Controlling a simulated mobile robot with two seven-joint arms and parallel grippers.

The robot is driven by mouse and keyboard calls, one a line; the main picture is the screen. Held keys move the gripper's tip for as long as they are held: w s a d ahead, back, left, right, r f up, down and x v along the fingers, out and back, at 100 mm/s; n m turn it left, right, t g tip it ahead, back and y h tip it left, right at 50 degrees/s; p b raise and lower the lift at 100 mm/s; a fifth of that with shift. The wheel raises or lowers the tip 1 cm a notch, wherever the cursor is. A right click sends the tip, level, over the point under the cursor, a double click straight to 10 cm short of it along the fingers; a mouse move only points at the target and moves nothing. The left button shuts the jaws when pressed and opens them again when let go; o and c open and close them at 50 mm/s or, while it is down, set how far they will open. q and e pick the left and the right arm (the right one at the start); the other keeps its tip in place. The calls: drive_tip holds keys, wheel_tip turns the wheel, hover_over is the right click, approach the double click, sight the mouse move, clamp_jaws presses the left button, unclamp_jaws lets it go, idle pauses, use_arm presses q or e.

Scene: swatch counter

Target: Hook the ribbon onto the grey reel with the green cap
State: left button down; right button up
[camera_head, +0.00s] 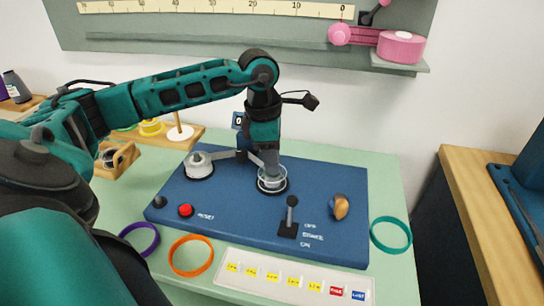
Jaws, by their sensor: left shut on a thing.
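A pale grey reel (199,163) stands on the left of the blue board (330,246), on a dark ring. A clear, low cylinder (271,181) stands on a second dark ring near the middle. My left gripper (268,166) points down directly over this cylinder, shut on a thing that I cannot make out. Its lower end hides part of the cylinder. No green cap and no ribbon can be made out. Loose loops lie on the green table: purple (139,252), orange (191,271) and teal (411,234). My right gripper is out of view.
A white strip of labels (240,286) lies in front. A pink reel (401,46) is on the back shelf. A wooden counter (470,215) stands right.

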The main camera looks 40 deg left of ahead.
use_arm(q)
drive_tip(key=c, duration=0.8)
unclamp_jaws()
drive_tip(key=shift+c, duration=0.2)
drive_tip(key=shift+r, duration=0.1)
wheel_tip(320, 180, up, 7)
drive_tip(key=p, duration=0.5)
idle(0.3)
